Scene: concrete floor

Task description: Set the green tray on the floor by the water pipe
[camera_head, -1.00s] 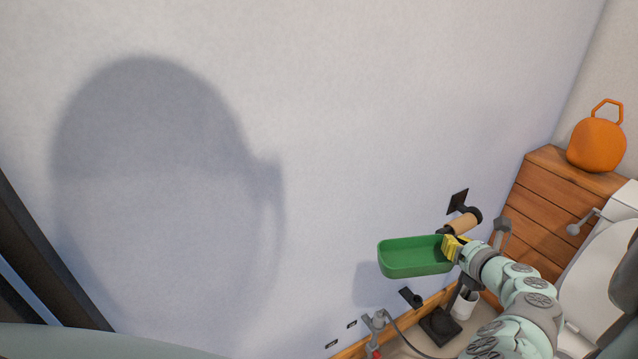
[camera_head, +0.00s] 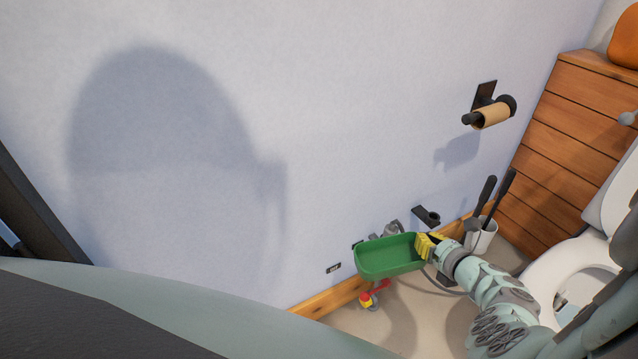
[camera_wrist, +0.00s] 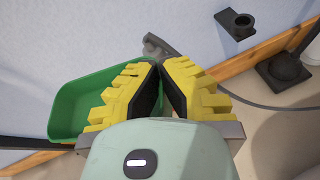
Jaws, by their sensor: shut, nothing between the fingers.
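The green tray (camera_head: 390,268) is upright, low in front of the wall, and looks empty. My gripper (camera_head: 420,245) is at the tray's right end with its yellow fingers beside the rim. In the wrist view the gripper's fingertips (camera_wrist: 160,64) are close together, and the tray (camera_wrist: 62,108) lies left of and behind the left finger. I cannot tell whether they touch, or whether the tray clears the floor. The grey water pipe (camera_head: 392,229) shows partly behind the tray, with a red-handled fitting (camera_head: 372,296) below it.
A white brush holder (camera_head: 481,238) and the toilet (camera_head: 575,270) stand to the right. A paper roll holder (camera_head: 490,112) and a black bracket (camera_head: 427,216) are on the wall. A grey hose (camera_wrist: 225,92) crosses near my fingers. Floor (camera_head: 350,325) in front of the skirting is clear.

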